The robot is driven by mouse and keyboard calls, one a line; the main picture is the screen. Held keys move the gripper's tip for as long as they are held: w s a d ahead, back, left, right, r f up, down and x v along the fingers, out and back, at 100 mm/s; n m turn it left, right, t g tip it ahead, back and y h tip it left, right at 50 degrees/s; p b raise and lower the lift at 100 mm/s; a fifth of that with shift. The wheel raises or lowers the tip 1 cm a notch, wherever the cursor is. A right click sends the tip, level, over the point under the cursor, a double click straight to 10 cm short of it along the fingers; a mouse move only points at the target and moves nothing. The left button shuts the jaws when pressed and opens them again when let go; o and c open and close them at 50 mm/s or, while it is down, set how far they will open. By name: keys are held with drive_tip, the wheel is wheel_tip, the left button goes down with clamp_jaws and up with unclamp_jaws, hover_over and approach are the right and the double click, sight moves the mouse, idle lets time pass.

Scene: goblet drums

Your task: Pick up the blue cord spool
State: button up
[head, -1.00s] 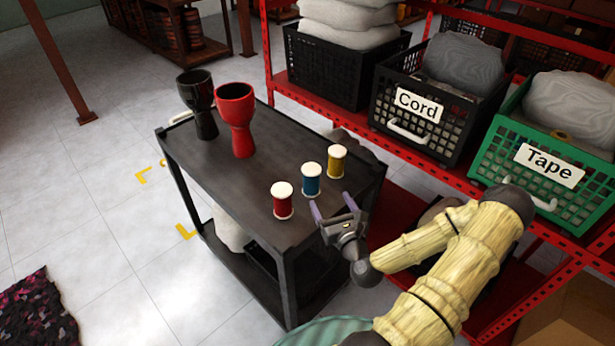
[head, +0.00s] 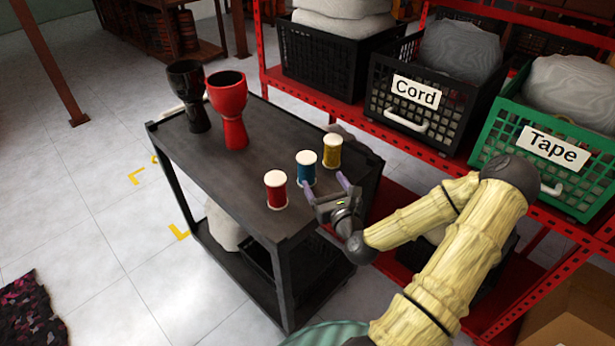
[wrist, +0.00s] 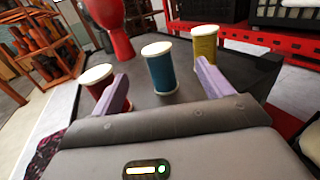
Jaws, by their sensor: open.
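The blue cord spool (head: 306,172) with white ends stands upright on the dark cart top (head: 236,185). The red spool (head: 276,194) stands to its left and the yellow spool (head: 332,152) to its right in the head view. My gripper (head: 324,182) is open and empty, close to the near side of the blue spool. In the wrist view, the blue spool (wrist: 160,70) stands beyond the fingertips and between them, apart from both fingers. There the left finger overlaps the red spool (wrist: 98,84), and the right finger sits just before the yellow spool (wrist: 204,50).
A red goblet drum (head: 231,108) and a black goblet drum (head: 188,90) stand at the cart's far end. A red shelf rack behind holds a black crate labelled Cord (head: 415,115) and a green crate labelled Tape (head: 545,165). The middle of the cart top is clear.

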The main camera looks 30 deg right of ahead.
drive_tip(key=p, duration=0.1)
approach(304, 153)
drive_tip(key=w, duration=0.4)
drive_tip(key=shift+w+d+r, duration=0.1)
drive_tip(key=shift+w+d, duration=0.15)
drive_tip(key=shift+d, duration=0.05)
drive_tip(key=shift+w+d, duration=0.1)
drive_tip(key=shift+w, duration=0.1)
drive_tip(key=w, duration=0.2)
drive_tip(key=w+p, duration=0.1)
drive_tip(key=w, duration=0.2)
drive_tip(key=shift+d+f, duration=0.15)
drive_tip(key=shift+f, duration=0.05)
drive_tip(key=shift+c, duration=0.5)
drive_tip(key=c, duration=1)
